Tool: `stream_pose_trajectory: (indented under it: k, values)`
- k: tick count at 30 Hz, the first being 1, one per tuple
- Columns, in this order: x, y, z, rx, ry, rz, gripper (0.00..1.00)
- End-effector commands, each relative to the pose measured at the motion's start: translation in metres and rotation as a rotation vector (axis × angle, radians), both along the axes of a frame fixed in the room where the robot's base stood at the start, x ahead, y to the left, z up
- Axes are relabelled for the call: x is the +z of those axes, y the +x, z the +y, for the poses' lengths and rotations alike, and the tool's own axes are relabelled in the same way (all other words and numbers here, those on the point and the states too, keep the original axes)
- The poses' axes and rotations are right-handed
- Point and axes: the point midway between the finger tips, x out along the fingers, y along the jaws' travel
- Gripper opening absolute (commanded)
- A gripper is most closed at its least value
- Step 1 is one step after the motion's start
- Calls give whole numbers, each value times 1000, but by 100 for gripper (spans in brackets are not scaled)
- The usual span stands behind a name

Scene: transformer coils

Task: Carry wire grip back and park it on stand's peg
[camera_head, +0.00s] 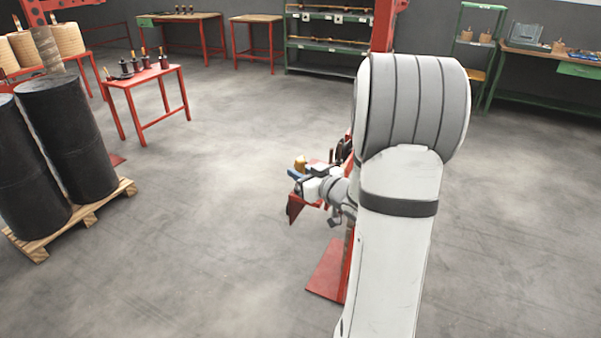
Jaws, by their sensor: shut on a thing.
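My gripper (308,183) shows small near the middle of the view, left of my large white arm. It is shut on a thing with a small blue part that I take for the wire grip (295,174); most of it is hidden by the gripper. The stand is a red post (383,25) with a red foot plate (328,268) on the floor, largely hidden behind my arm. A red shelf (296,207) on it lies just below and behind the gripper. The peg cannot be made out.
An orange thing (300,162) and dark items (343,150) sit close to the gripper. Black coils (65,135) on a wooden pallet (85,215) and a red table (143,82) stand at left. Benches and racks (328,45) line the back. The middle floor is clear.

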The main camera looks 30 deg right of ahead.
Motion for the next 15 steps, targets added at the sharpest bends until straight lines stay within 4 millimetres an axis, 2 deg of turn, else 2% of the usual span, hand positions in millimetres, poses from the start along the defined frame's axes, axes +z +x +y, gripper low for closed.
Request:
stream_pose_trajectory:
  k: [5,15]
  values:
    - [-6,0,0,-1,0,0,0]
    - [-6,0,-1,-1,0,0,0]
